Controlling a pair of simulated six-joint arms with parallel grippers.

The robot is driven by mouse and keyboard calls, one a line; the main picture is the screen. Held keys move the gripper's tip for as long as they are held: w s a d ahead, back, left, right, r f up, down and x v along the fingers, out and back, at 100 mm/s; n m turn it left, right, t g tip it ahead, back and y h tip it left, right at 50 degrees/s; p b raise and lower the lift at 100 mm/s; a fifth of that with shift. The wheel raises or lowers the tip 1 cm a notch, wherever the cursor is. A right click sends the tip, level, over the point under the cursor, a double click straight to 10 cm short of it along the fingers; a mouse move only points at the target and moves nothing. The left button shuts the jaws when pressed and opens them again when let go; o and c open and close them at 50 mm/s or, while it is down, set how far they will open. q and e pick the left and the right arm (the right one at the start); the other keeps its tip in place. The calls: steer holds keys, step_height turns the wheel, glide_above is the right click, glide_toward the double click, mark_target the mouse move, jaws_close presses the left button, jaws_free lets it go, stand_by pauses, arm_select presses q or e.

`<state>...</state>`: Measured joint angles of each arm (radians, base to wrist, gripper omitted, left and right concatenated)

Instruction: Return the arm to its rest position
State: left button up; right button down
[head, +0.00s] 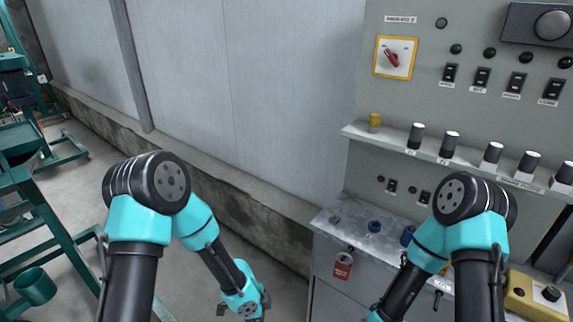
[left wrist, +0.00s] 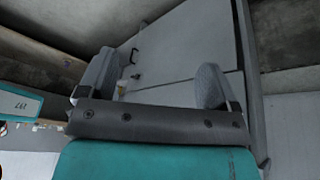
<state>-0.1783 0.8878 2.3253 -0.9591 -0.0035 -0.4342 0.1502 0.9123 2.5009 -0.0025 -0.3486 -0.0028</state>
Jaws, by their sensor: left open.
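My left arm comes down at the left of the head view, with teal and black links. Its gripper (head: 243,314) is partly in view at the bottom edge, over the floor in front of the cabinet. In the left wrist view the two grey fingers of the left gripper (left wrist: 153,82) stand wide apart with nothing between them. My right arm is bent in front of the control panel (head: 448,95). Its gripper is below the picture edge and hidden.
A grey shelf (head: 375,238) with knobs and a red tag (head: 343,266) juts out at the right. A yellow control box (head: 535,296) sits by the right arm. Green metal frames (head: 60,235) stand at the left. The floor (head: 95,150) between is clear.

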arm_select(q)
steer(key=s+a+f+n, duration=0.2)
steer(key=s+a+n, duration=0.3)
steer(key=n, duration=0.5)
steer(key=s+a+f+n+t, duration=0.1)
steer(key=s+a+f+n, duration=0.2)
steer(key=s+a+n, duration=0.3)
steer(key=a+n, duration=0.4)
steer(key=shift+s+f+t, duration=0.2)
steer(key=shift+f+t, duration=0.1)
stand_by(1.0)
